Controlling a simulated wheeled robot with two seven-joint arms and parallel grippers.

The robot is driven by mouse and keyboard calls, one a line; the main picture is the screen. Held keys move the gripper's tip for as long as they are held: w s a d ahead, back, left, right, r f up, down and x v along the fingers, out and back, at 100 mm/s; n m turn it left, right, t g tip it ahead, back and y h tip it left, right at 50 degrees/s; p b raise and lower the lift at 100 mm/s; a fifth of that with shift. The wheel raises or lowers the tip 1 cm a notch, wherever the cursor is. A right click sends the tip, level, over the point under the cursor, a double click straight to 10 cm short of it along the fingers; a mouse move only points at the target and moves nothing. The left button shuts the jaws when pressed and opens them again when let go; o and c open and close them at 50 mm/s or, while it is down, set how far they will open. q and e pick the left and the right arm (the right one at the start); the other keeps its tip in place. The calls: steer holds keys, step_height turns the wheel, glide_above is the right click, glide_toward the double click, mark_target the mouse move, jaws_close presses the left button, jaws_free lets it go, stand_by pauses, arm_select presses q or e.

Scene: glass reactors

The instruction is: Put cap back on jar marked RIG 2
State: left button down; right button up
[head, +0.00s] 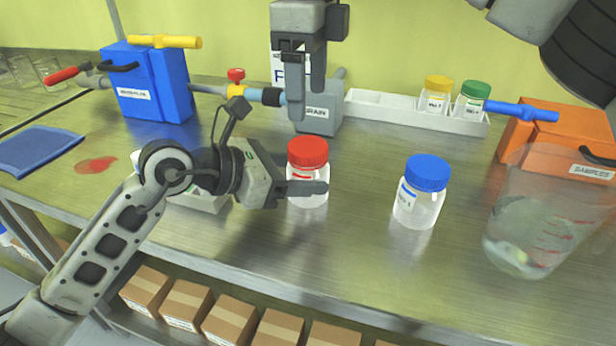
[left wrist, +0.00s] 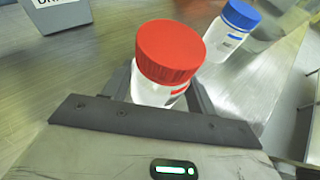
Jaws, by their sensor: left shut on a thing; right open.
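My left gripper (head: 308,186) is shut around the body of a clear jar (head: 306,200) with a red cap (head: 308,151) on top. The jar stands upright at the bench's middle. In the left wrist view the red cap (left wrist: 169,50) looks seated on the jar (left wrist: 157,92) between the fingers. My right gripper (head: 306,98) is open and empty, pointing down above and behind the red cap. A blue-capped jar (head: 422,192) stands to the right; it also shows in the left wrist view (left wrist: 231,30). I cannot read either jar's label clearly.
A white tray (head: 375,108) at the back holds a yellow-capped jar (head: 435,94) and a green-capped jar (head: 470,100). A clear beaker (head: 530,225) and an orange box (head: 560,150) stand right. A grey box (head: 318,118) is behind the right gripper. The front bench between the jars is clear.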

mark_target(308, 146)
steer(key=n, duration=0.9)
steer(key=shift+f, duration=4)
steer(key=shift+c, duration=0.2)
